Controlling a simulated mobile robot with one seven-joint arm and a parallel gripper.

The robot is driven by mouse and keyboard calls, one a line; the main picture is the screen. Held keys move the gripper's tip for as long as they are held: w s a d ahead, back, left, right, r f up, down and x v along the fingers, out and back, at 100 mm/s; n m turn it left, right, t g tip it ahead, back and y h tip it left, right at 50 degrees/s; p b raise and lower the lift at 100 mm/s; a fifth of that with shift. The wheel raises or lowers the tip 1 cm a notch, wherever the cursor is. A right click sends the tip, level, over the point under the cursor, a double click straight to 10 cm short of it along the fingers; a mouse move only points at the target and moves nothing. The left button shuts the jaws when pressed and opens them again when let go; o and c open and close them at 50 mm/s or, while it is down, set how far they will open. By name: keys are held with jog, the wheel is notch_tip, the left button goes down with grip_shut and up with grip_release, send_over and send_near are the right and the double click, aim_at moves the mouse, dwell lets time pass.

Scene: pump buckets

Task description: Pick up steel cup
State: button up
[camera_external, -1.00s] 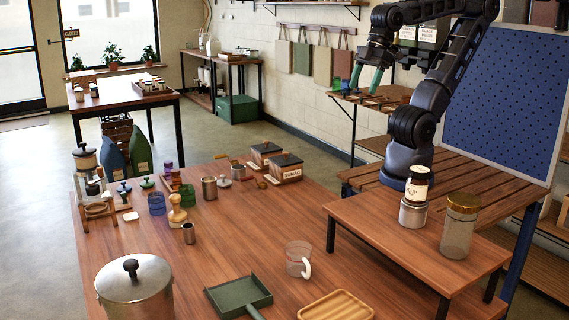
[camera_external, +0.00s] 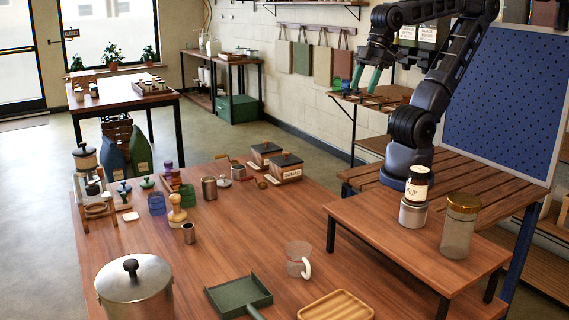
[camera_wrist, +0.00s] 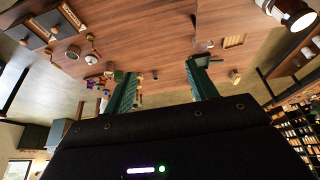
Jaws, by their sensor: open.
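Several steel vessels show in the external view, and I cannot tell for certain which one the task means.
A large lidded steel pot (camera_external: 135,290), a green dustpan (camera_external: 240,296), a clear mug (camera_external: 298,260) and a wooden tray (camera_external: 336,306) occupy the near table. Two wooden boxes (camera_external: 286,168) stand at its back. A gold-lidded glass jar (camera_external: 459,228) stands on the raised stand (camera_external: 385,240). The table's middle is mostly clear.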

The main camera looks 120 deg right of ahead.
jog(key=n+g+h, duration=0.1)
jog(key=n+g, duration=0.4)
jog(key=n, duration=1.1)
send_over(189, 231)
notch_tip(189, 231, down, 30)
jog(key=f, duration=0.2)
jog(key=d+f, duration=0.1)
jog(key=f, duration=0.2)
jog(key=shift+d+f, duration=0.15)
jog(key=shift+f, duration=0.15)
jog(key=shift+s+d+f, duration=0.1)
jog(key=shift+d+f, duration=0.1)
jog(key=shift+f, duration=1.15)
jog(key=shift+s+d+f, duration=0.1)
jog(key=shift+d+f, duration=0.05)
jog(key=shift+f, duration=1.15)
jog(key=c, duration=1.1)
jog(key=shift+o, duration=0.2)
